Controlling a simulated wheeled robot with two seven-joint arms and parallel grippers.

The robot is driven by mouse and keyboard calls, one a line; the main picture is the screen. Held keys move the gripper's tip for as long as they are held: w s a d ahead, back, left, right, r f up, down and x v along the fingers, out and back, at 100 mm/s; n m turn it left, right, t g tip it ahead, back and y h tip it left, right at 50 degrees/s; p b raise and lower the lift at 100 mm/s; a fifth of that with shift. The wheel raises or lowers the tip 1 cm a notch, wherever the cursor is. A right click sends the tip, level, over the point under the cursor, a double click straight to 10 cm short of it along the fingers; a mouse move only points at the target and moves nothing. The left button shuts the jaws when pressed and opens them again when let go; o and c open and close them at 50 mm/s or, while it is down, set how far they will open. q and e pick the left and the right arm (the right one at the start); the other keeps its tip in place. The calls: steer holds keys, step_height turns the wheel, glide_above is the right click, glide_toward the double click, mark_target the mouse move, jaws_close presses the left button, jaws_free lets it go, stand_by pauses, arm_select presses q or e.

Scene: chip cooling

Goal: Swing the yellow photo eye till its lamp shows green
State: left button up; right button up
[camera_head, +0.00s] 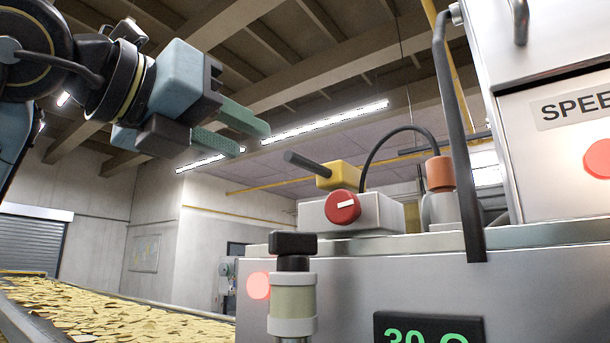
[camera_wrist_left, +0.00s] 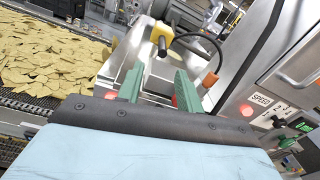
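The yellow photo eye (camera_head: 338,175) sits on top of a grey box on the machine, with a dark rod sticking out of it to the upper left. In the left wrist view the yellow photo eye (camera_wrist_left: 162,35) shows beyond the fingertips. I cannot make out a green lamp on it. My left gripper (camera_head: 252,140) is open and empty, up and to the left of the photo eye and apart from it. In the left wrist view its green fingers (camera_wrist_left: 160,75) are spread. My right gripper is in neither view.
A red knob (camera_head: 342,206) is on the grey box. An orange-capped post (camera_head: 440,173) and a bent dark bar (camera_head: 458,130) stand to the right. A black-topped post (camera_head: 293,290) stands in front. A conveyor of chips (camera_head: 110,312) runs at the left. A red light (camera_head: 258,285) glows.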

mark_target(284, 154)
arm_select(q)
steer(key=p+x, duration=0.1)
steer(key=x, duration=0.2)
steer(key=shift+w+d+r, duration=0.1)
steer(key=shift+w+d, duration=0.05)
steer(key=shift+d, duration=0.35)
steer(key=p+x, duration=0.1)
steer(key=x, duration=0.2)
steer(key=shift+w+d, duration=0.15)
steer(key=shift+w, duration=0.15)
steer(key=p+x, duration=0.1)
steer(key=x, duration=0.3)
steer(key=shift+w+d, duration=0.3)
steer(key=shift+w, duration=0.15)
steer(key=shift+c, duration=0.6)
jaws_close()
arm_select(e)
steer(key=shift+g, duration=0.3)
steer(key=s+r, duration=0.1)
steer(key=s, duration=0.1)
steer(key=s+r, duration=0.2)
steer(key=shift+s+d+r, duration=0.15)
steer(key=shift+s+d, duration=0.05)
arm_select(q)
steer(key=shift+d, duration=0.1)
